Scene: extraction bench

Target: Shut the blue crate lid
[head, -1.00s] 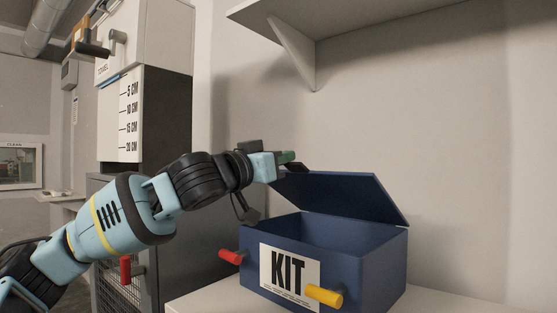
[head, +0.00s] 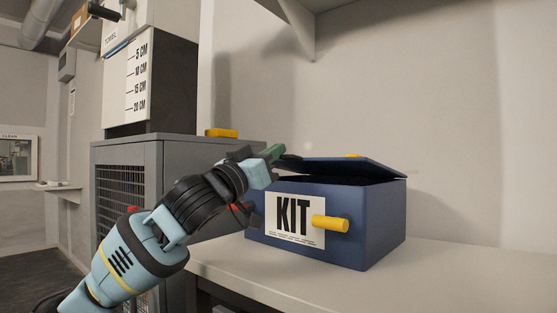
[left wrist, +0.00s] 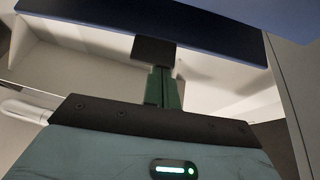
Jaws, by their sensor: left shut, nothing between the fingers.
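The blue crate (head: 365,225) stands on the white bench with a KIT label (head: 294,222) on its front. Its blue lid (head: 345,167) is nearly down, tilted slightly, with a narrow dark gap below its front edge. My left gripper (head: 284,155) is shut and empty at the lid's left end, at about lid height; I cannot tell whether it touches the lid. In the left wrist view the shut green and black fingers (left wrist: 160,75) point up towards a dark blue panel (left wrist: 150,30), likely the lid. My right gripper is not in view.
A yellow handle (head: 331,224) sticks out from the crate front, and a red one (head: 241,212) is partly behind my arm. A grey cabinet (head: 165,150) stands on the left. The bench (head: 440,270) is clear to the right. A shelf (head: 285,12) hangs above.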

